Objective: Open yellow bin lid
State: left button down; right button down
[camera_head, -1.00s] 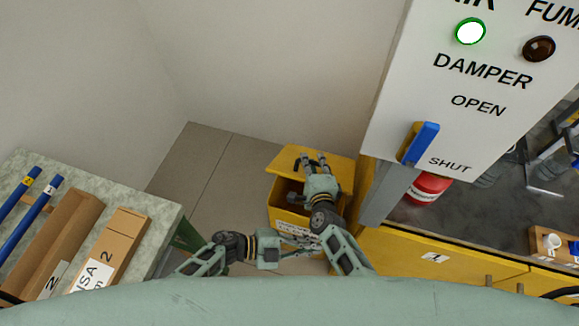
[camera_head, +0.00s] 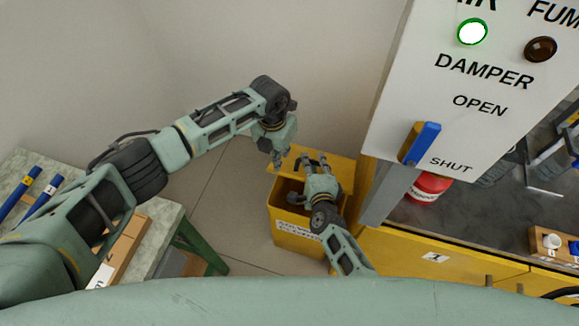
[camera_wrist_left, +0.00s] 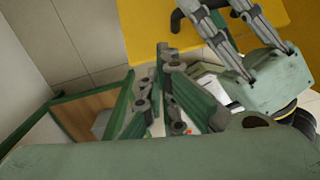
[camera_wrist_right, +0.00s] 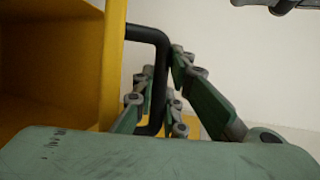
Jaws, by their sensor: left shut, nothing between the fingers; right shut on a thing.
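The yellow bin (camera_head: 285,232) stands on the floor, and its dark opening shows in the head view. Its yellow lid (camera_head: 343,168) is raised at the far side. My right gripper (camera_head: 312,160) is over the opening at the lid. In the right wrist view it (camera_wrist_right: 155,100) is shut on the black handle (camera_wrist_right: 150,36), which joins the yellow panel. My left gripper (camera_head: 278,162) hangs at the lid's left edge, apart from the handle. Its fingers (camera_wrist_left: 160,98) are shut and empty in the left wrist view, with my right gripper close beside them.
A table (camera_head: 165,220) with boxes and blue rods stands at the left, partly behind my left arm. At the right are a white damper panel (camera_head: 450,130) with a blue lever, a red cylinder (camera_head: 428,187) and a yellow cabinet (camera_head: 400,252). Bare floor lies between table and bin.

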aim_at(289, 173)
pick_arm(q)
jog(key=d+r+y, duration=0.1)
jog(key=d+r, duration=0.2)
jog(key=d, duration=0.1)
pick_arm(e)
jog(key=shift+w+d+r, duration=0.15)
pick_arm(q)
jog(key=shift+t, duration=0.3)
jog(key=f, duration=0.6)
jog(key=a+f, duration=0.1)
jog(key=f, duration=0.2)
jog(key=shift+f, duration=0.15)
